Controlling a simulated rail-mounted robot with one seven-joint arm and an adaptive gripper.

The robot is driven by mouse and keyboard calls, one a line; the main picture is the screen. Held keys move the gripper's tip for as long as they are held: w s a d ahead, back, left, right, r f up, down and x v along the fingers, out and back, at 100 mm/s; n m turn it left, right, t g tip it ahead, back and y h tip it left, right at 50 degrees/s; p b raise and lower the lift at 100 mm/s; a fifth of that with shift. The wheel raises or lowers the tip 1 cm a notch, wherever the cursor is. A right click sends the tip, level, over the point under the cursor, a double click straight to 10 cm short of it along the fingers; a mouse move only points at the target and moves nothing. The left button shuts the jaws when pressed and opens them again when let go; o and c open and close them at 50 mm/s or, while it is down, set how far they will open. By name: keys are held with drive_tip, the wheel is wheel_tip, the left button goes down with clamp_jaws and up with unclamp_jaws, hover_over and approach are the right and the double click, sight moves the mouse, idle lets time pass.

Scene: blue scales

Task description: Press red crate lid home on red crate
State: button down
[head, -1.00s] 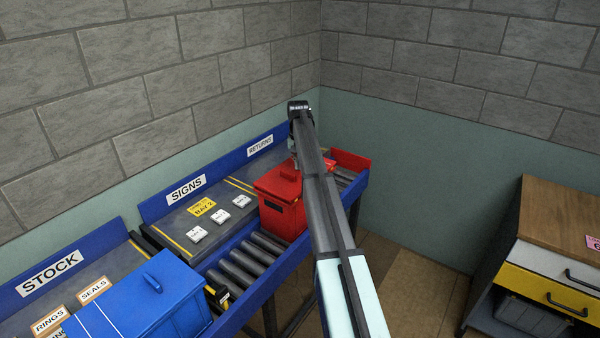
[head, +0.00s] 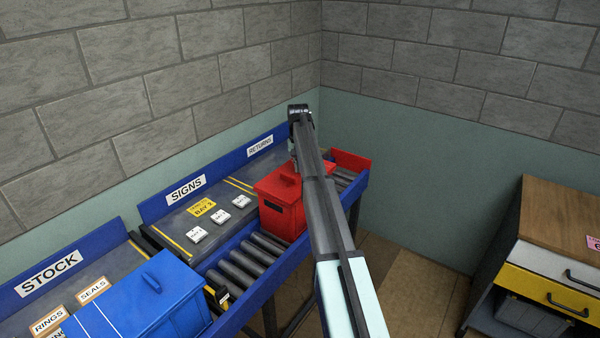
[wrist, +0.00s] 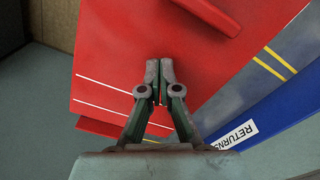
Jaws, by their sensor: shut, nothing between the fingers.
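The red crate (head: 283,217) stands on the roller lane, with a dark slot in its near side. The red crate lid (head: 270,183) lies on top of it, with a raised red handle (head: 290,173). Whether the lid sits fully down all round cannot be told. In the wrist view the lid's red top (wrist: 115,45) fills the middle, with white stripes and part of the handle (wrist: 212,12). My gripper (wrist: 160,64) is shut and empty, its fingertips over the lid, beside the handle. Contact with the lid cannot be told. My arm hides part of the crate in the head view.
A red end piece (head: 350,161) stands beyond the crate. Three white tiles and a yellow sign (head: 202,207) lie on the shelf to the left. A blue lidded crate (head: 150,305) is at front left. Bare rollers (head: 250,260) lie between the crates.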

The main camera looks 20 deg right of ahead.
drive_tip(key=shift+r, duration=0.1)
idle(0.3)
wheel_tip(320, 180, up, 9)
drive_tip(key=p, duration=0.4)
idle(0.6)
idle(0.4)
